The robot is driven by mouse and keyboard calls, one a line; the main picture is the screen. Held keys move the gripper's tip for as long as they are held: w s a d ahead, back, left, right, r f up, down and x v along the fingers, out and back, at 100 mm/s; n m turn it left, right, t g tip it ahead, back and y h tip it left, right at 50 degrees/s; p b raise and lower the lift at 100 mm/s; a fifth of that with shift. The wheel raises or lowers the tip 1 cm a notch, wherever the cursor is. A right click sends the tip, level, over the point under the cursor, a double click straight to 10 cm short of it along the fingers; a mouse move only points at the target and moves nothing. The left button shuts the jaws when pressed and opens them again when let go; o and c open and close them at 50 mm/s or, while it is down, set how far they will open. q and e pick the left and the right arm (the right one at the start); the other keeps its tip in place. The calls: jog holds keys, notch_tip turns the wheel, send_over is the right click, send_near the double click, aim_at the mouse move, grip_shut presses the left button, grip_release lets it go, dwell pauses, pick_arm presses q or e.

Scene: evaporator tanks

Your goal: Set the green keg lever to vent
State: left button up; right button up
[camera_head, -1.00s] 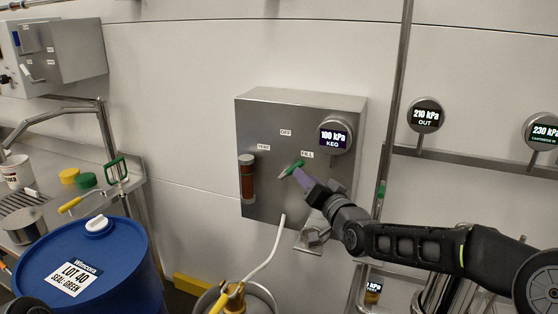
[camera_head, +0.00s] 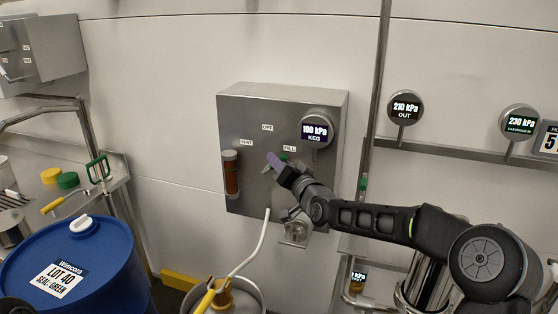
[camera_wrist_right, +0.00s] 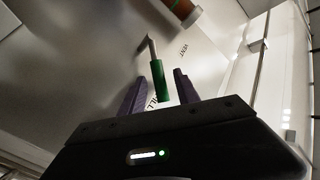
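The green keg lever (camera_head: 283,156) sits on the front of a grey metal control box (camera_head: 241,112) labelled VENT, OFF and FILL. It slants up and right, towards the FILL label (camera_head: 289,148). My right gripper (camera_head: 274,163) is at the lever and covers much of it in the head view. In the right wrist view, the lever's green handle (camera_wrist_right: 158,82) stands between my two purple fingers (camera_wrist_right: 160,74), with gaps beside it, so the gripper is open around it. The VENT label (camera_head: 246,142) is left of the lever. My left gripper is not in view.
A gauge (camera_head: 316,132) reading 100 kPa KEG sticks out above and right of the lever. A red-brown cylinder (camera_head: 231,176) is mounted at the box's left. A blue drum (camera_head: 105,255) stands front left, and a vertical pipe (camera_head: 377,90) runs right of the box.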

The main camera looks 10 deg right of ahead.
jog(key=shift+w+a, duration=0.1)
jog(key=shift+w, duration=0.4)
jog(key=shift+c, duration=0.4)
grip_shut()
dwell(0.7)
